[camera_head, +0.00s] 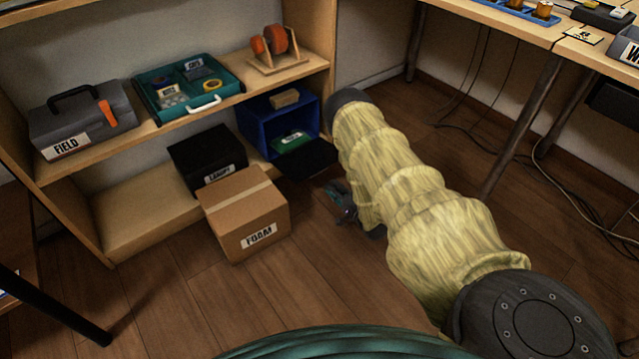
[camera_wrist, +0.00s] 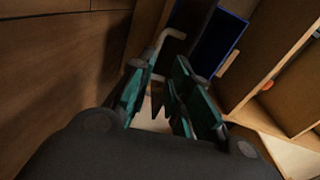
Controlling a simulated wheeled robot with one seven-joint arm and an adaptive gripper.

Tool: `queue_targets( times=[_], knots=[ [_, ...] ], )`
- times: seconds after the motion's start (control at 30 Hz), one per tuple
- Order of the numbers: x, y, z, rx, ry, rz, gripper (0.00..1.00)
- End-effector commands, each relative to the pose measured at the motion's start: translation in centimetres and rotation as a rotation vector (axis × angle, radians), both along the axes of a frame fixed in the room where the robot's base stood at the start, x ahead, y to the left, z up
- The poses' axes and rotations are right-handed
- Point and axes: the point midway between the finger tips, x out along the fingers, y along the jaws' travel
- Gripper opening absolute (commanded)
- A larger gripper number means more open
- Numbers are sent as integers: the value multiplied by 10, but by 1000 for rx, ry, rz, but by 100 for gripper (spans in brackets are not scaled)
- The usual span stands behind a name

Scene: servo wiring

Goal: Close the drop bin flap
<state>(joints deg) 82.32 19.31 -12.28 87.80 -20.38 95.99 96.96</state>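The drop bin is a blue open-fronted box (camera_head: 254,122) on the lower shelf; its blue wall also shows in the wrist view (camera_wrist: 222,42). Its dark flap (camera_head: 308,161) is open and juts out from the front toward the floor side. In the wrist view, the dark flap (camera_wrist: 190,22) lies just beyond my fingers, with a pale bent bar (camera_wrist: 163,42) like a handle at its left edge. My gripper (camera_head: 343,196) is low, just beyond the flap's outer edge. Its teal fingers (camera_wrist: 160,75) stand apart; whether they touch the bar cannot be told.
A green item (camera_head: 290,142) and a brown block (camera_head: 285,98) are in and on the bin. A black box (camera_head: 205,160) and a cardboard FOAM box (camera_head: 245,212) stand left of it. A table leg (camera_head: 520,125) and cables are to the right.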

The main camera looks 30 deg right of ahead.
Motion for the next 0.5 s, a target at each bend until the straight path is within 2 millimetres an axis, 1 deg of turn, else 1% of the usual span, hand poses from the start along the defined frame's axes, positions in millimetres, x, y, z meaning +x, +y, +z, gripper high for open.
queue_targets(
  times=[0.03,0.1,0.2,0.37,0.5],
  knots=[
    [2,-6,-13,20,-23,6,19],
    [5,-12,-16,48,-50,16,19],
    [8,-16,-18,76,-74,29,19],
    [12,-19,-18,94,-89,37,19],
    [25,-18,-19,94,-90,37,19]
  ],
)
